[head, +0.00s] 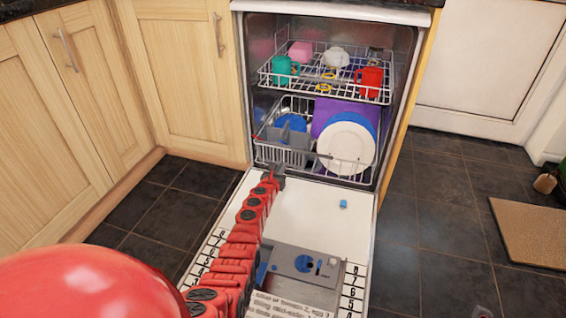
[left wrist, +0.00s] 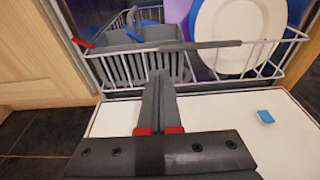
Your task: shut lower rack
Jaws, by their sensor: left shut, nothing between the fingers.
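The dishwasher's lower rack (head: 347,178) is a white wire basket holding plates and a grey cutlery basket (head: 287,147). It sits inside the tub above the open door (head: 318,213), its front at about the door hinge. In the left wrist view the rack's front wires (left wrist: 112,74) run across the upper part, with a grey handle bar (left wrist: 165,47) along the top. My left gripper (head: 274,174) is shut and empty, its fingertips at the rack's front by the cutlery basket; I cannot tell whether they touch it. My right gripper is not in view.
The upper rack (head: 315,87) holds cups and a red mug (head: 370,82). A small blue tablet (head: 343,204) lies on the open door. Wooden cabinets (head: 185,80) stand on the left.

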